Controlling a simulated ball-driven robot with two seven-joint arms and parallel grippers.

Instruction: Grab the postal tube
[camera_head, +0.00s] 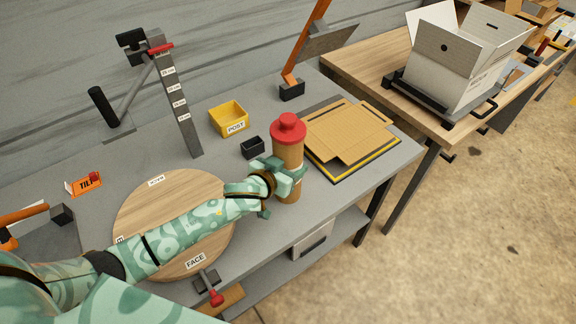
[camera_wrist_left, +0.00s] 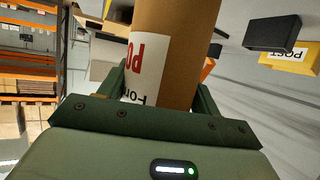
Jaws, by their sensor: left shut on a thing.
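The postal tube (camera_head: 288,150) is a brown cardboard cylinder with a red cap, standing upright near the front edge of the grey workbench. My left gripper (camera_head: 287,174) is shut around the tube's middle, coming from the left. In the left wrist view the tube (camera_wrist_left: 178,50) fills the space between the fingers of my left gripper (camera_wrist_left: 165,95), and a white label with red and black print shows on it. The head view does not make clear whether the tube's base touches the bench. My right gripper is not in view.
A round wooden turntable (camera_head: 190,190) lies under my left arm. A small black box (camera_head: 253,148) and a yellow POST bin (camera_head: 229,119) stand behind the tube. Flat cardboard (camera_head: 345,133) lies to its right. An open white carton (camera_head: 455,70) stands on another table (camera_head: 372,68).

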